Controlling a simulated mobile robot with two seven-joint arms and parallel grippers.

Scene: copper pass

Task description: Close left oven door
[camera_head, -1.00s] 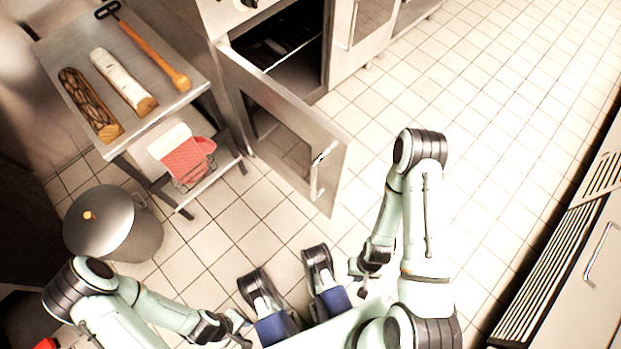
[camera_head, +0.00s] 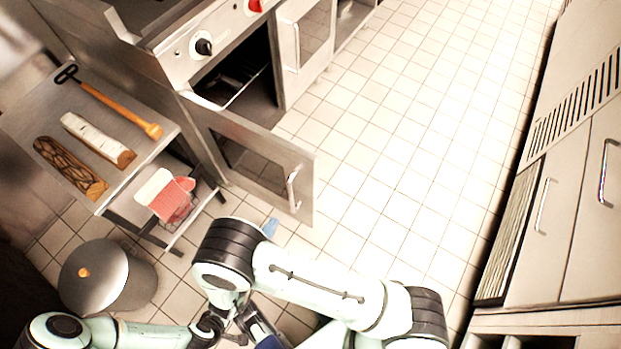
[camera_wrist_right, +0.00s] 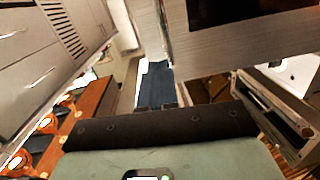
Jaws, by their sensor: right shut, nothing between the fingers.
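The left oven door (camera_head: 265,160) stands open, swung out from the oven front, with a window and a bar handle (camera_head: 293,187) near its free edge. The oven cavity (camera_head: 250,85) shows a rack inside. My right gripper (camera_head: 270,228) shows only as a blue tip beyond my dark wrist, just below the door's lower free corner, apart from the handle. In the right wrist view its blue fingers (camera_wrist_right: 155,85) are shut and empty, beside a steel panel with a dark window (camera_wrist_right: 240,10). My left gripper (camera_head: 236,335) is low in the head view, its fingers unclear.
A steel table (camera_head: 130,185) at left holds two logs and a wooden-handled tool (camera_head: 115,108), with a red-and-white cloth (camera_head: 172,198) below. A lidded pot (camera_head: 108,278) stands on the floor. Cabinets (camera_head: 560,200) line the right. The tiled floor (camera_head: 400,130) between is clear.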

